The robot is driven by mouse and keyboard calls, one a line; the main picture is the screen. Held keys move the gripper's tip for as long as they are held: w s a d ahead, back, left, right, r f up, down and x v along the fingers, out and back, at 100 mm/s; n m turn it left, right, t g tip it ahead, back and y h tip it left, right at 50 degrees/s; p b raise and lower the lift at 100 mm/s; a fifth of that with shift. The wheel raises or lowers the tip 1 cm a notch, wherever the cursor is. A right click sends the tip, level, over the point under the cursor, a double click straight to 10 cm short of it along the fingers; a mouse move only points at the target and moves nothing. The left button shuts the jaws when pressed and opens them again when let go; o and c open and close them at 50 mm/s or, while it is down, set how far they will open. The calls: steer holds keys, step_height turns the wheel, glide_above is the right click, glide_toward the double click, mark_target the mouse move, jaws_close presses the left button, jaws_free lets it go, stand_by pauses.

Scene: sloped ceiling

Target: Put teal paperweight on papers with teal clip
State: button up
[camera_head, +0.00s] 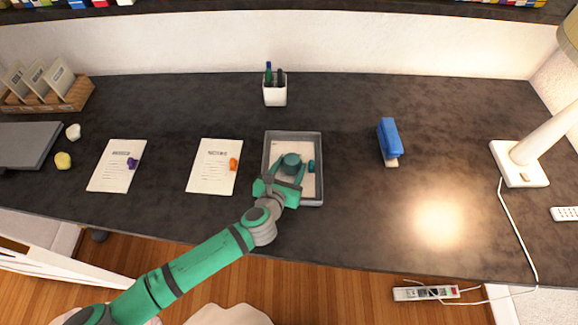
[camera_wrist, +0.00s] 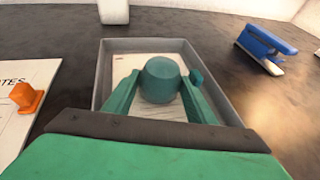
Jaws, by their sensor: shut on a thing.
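The teal paperweight (camera_head: 291,162) is a rounded knob shape over the papers (camera_head: 281,149) in the grey tray (camera_head: 320,143). The teal clip (camera_head: 311,166) is on the right edge of those papers, just right of the paperweight. My gripper (camera_head: 290,172) is shut on the paperweight, with one finger on each side. In the wrist view the paperweight (camera_wrist: 161,80) sits between the fingers, and the teal clip (camera_wrist: 196,76) is close to the right finger. The papers' near part is hidden by the gripper. I cannot tell whether the paperweight touches the papers.
Papers with an orange clip (camera_head: 210,167) and papers with a purple clip (camera_head: 115,166) lie left of the tray. A white pen cup (camera_head: 275,90) stands behind it. A blue stapler (camera_head: 389,140) is to the right. The dark desk is clear between tray and stapler.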

steer(key=shift+f, duration=0.25)
steer(key=shift+s+f, duration=0.1)
steer(key=shift+f, duration=0.25)
steer(key=o, duration=1)
steer(key=shift+o, duration=0.2)
steer(key=shift+r, duration=0.45)
steer(key=v, duration=1.2)
steer(key=shift+r, duration=0.4)
steer(key=shift+w, duration=0.2)
